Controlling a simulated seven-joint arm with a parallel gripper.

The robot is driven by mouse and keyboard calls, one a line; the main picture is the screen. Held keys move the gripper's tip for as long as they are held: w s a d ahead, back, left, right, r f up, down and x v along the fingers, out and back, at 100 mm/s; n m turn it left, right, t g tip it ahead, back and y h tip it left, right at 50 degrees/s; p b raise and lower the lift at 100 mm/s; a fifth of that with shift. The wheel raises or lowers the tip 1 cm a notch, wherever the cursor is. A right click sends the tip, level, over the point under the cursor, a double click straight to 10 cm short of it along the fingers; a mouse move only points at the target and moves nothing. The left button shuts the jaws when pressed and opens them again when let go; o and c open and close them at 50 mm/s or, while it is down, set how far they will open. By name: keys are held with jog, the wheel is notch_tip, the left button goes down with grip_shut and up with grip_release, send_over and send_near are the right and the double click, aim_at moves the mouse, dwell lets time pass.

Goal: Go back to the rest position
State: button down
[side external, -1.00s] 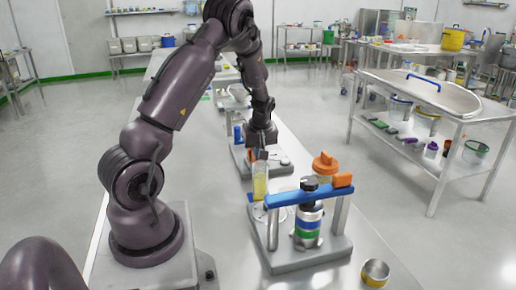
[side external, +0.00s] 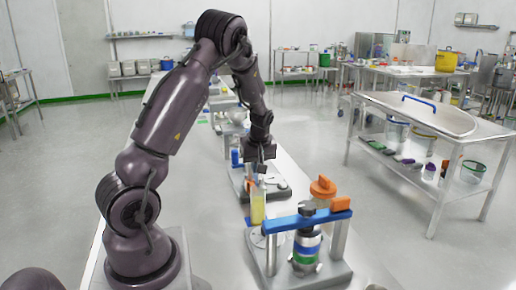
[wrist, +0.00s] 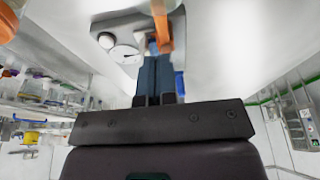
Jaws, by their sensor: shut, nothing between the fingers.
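My gripper (side external: 260,164) hangs from my bent arm over the long bench in the side external view. Its fingers point down, just above a clear vial with yellow contents (side external: 257,208), and look apart from it. In the wrist view the dark fingers (wrist: 158,72) are together with nothing held between them. An orange part (wrist: 161,28) lies beyond the fingertips there. The task names no object; no marker of a rest position shows.
A second grey base (side external: 277,191) lies behind. A steel cart (side external: 440,160) stands to the right across open floor.

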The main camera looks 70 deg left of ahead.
jog(key=v, duration=0.8)
jog(key=s+d+r+m+t+h, duration=0.1)
jog(key=s+d+r+m+t, duration=0.1)
jog(key=d+m, duration=0.4)
jog(key=s+d+r+m+t+h, duration=0.1)
jog(key=s+d+r+m, duration=0.3)
jog(key=d, duration=1)
jog(key=s+d+r+m+t+h, duration=0.1)
jog(key=s+d+r+m+t, duration=0.1)
jog(key=d+r+m, duration=0.4)
jog(key=s+d+m, duration=0.1)
jog(key=d+m, duration=0.1)
jog(key=d, duration=0.2)
jog(key=shift+s+r+t, duration=0.25)
jog(key=shift+s+t, duration=0.05)
jog(key=shift+s, duration=0.05)
